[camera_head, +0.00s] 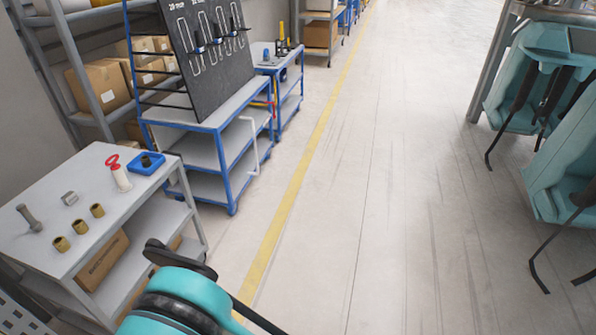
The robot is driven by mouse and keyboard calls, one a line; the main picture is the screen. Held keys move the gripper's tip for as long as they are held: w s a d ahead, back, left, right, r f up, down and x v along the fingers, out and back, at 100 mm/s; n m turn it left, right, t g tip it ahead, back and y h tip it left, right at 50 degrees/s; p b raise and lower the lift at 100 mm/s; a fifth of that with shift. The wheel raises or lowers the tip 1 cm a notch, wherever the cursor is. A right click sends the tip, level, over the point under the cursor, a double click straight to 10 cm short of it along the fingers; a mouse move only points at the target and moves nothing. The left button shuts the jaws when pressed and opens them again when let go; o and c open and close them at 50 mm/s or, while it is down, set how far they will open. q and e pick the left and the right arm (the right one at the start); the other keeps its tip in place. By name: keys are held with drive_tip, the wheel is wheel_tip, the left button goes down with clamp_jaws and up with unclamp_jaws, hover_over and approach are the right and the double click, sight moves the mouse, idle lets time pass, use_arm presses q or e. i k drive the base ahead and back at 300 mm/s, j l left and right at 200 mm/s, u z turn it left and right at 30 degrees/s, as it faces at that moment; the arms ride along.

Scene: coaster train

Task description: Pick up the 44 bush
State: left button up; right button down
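Several short brass bushes lie on the grey cart at the left: one near the front (61,243), one in the middle (79,227) and one farther back (97,210). A darker ring-like piece (146,161) sits in a small blue tray (135,167) at the cart's back corner. No size marking is legible, so I cannot tell which bush is the 44. A teal and black part of my arm shows at the bottom, just right of the cart. No fingertips of either gripper can be made out, and nothing held is visible.
The cart (30,257) also carries a grey bolt-like piece (29,217), a small metal block (69,198) and a red-and-white tool (119,174). Blue-framed benches (222,126) stand behind. Teal train cars (565,150) stand at the right. The floor (390,200) between is clear.

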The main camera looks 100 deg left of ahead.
sight(60, 243)
drive_tip(key=u, duration=2.3)
drive_tip(key=j+u, duration=0.15)
drive_tip(key=u, duration=0.25)
drive_tip(key=j+u, duration=0.2)
drive_tip(key=u, duration=0.25)
drive_tip(key=j+u, duration=0.2)
drive_tip(key=u, duration=0.2)
drive_tip(key=j+u, duration=0.2)
drive_tip(key=u, duration=0.2)
drive_tip(key=i+j+u, duration=0.1)
drive_tip(key=u, duration=0.35)
drive_tip(key=i+j+u, duration=0.7)
drive_tip(key=i, duration=0.4)
